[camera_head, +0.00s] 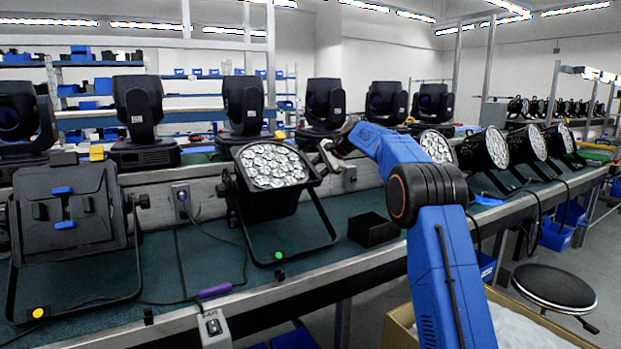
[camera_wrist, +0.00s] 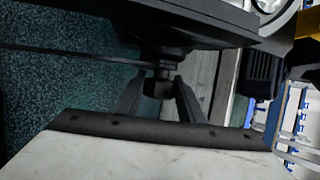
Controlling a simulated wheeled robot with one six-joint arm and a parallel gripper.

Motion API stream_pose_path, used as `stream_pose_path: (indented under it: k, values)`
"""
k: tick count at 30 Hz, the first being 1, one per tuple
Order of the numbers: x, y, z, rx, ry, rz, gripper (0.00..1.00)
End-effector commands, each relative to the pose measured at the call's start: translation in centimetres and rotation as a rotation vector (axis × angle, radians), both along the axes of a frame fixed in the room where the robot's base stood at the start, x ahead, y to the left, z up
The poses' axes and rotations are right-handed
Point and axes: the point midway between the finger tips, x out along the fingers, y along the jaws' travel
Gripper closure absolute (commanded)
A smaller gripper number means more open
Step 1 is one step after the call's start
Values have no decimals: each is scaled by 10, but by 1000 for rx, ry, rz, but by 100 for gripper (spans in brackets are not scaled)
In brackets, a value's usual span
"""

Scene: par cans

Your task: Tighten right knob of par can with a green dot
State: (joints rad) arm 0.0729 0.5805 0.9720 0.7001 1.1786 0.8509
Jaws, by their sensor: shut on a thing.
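The par can (camera_head: 272,168) with a green dot (camera_head: 279,255) on its stand's foot stands on the green bench in the head view, its lit lens face tilted up. Its right knob (camera_wrist: 166,66) shows in the wrist view, at the side of the dark housing. My gripper (camera_wrist: 163,84) is shut on this knob, with one dark finger on each side of it. In the head view my gripper (camera_head: 328,155) is at the right side of the par can, and the knob is hidden behind it there.
Another par can (camera_head: 66,208) with a yellow dot stands at left. A black open box (camera_head: 373,229) sits right of the green-dot stand. More lit par cans (camera_head: 485,148) line the bench at right. Moving-head lights (camera_head: 141,108) stand behind. A stool (camera_head: 554,288) is at lower right.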

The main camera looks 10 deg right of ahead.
Motion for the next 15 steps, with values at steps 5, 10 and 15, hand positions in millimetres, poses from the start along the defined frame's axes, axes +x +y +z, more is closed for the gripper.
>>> stream_pose_path:
  k: [5,10,15]
  values:
    - [0,0,-1,0,1,1,46]
    - [0,0,0,0,1,1,46]
    - [-3,-4,5,0,-1,0,46]
